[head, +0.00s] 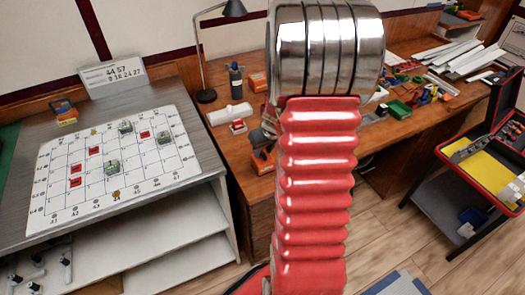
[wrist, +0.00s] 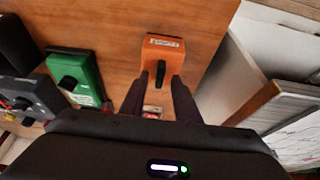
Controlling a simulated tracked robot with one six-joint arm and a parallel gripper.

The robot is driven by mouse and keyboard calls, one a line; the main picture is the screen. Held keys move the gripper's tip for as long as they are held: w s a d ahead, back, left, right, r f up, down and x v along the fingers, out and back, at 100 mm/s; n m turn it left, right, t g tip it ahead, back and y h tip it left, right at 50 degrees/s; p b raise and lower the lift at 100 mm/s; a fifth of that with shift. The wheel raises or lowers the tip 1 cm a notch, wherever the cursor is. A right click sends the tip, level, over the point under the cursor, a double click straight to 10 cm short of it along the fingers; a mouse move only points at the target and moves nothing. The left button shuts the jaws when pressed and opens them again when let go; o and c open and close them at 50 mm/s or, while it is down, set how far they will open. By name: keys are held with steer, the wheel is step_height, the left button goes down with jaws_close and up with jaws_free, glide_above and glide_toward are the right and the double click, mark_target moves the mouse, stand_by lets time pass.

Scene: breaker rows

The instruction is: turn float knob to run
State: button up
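In the wrist view, an orange box (wrist: 178,50) on the wooden bench carries a small label, too blurred to read, and a black knob (wrist: 160,72). I cannot confirm that this is the float knob. My gripper (wrist: 161,77) is open. Its two dark fingers point at the box, one on each side of the knob, with gaps visible; contact is not visible. In the head view, my arm hides most of the gripper. An orange box (head: 262,161) shows near the bench's front edge, beside the arm.
In the wrist view, a green box (wrist: 77,72) with a black knob and a dark grey unit (wrist: 22,98) stand left. A red-and-white piece (wrist: 152,110) lies between the fingers.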

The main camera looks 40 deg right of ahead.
steer(key=shift+w+f, duration=0.1)
steer(key=shift+f, duration=0.15)
